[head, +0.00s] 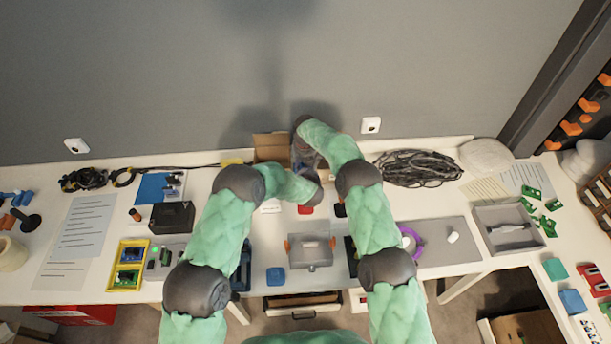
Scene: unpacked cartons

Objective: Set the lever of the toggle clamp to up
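I cannot make out the toggle clamp or its lever for certain. A small red part (305,210) shows just below the end of my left arm, and a small black part (340,210) lies to its right; either could belong to something hidden by the arms. A blue plate with grey metal fittings (160,187) lies on the bench at the left. My left and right arms reach over the middle of the bench and their ends come close together near its back edge. The fingers of both grippers are hidden or too small to read.
An open cardboard box (271,148) stands at the back, behind the arm ends. A grey clear-lidded box (309,251) sits in front of them. A black cable coil (418,167) and a grey tray (507,228) lie to the right. A yellow bin (117,277) is at the left.

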